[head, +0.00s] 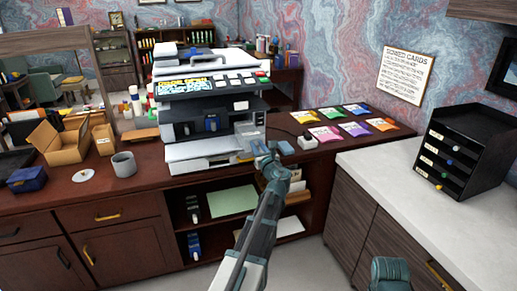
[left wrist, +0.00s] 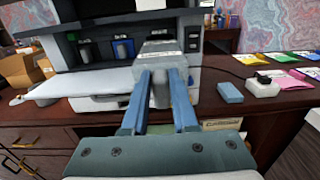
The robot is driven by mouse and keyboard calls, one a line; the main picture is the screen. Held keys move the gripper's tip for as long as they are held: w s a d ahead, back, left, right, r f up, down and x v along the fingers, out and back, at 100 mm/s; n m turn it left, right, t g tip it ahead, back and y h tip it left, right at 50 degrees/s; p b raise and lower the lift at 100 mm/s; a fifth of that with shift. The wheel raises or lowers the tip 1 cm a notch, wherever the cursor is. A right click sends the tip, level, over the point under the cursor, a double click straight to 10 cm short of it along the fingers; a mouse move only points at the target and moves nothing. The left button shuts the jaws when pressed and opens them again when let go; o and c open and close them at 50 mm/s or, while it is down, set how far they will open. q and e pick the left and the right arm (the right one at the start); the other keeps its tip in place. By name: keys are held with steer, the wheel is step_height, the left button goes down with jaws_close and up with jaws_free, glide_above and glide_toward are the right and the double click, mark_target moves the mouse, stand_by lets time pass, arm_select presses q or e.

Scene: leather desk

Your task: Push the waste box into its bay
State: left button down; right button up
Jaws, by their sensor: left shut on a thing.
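The waste box (left wrist: 158,52) is a grey box with a pale label on top, seen in the left wrist view between my blue fingers. My left gripper (left wrist: 165,85) is shut on it. In the head view the left gripper (head: 262,154) is at the right front of the printer (head: 205,105), with the grey box (head: 249,134) just beyond it. The box is at the right end of the printer's open front. How far it sits inside its bay cannot be told.
Dark and blue cartridges (left wrist: 123,49) stand in the printer's open front. A blue block (left wrist: 230,92) and a white adapter (left wrist: 262,87) lie to the right. A grey mug (head: 124,164) and open carton (head: 60,143) are at left. Coloured cards (head: 325,135) lie on the right desk.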

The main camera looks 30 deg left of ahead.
mark_target(252, 139)
arm_select(q)
steer(key=shift+x, duration=3.25)
steer(key=shift+s+f, duration=0.1)
steer(key=shift+f, duration=0.2)
steer(key=shift+f+x, duration=0.1)
steer(key=shift+x, duration=4.65)
steer(key=shift+f+x, duration=0.15)
steer(key=shift+x, duration=4.65)
steer(key=c, duration=0.6)
jaws_free()
steer(key=shift+a+r, duration=0.1)
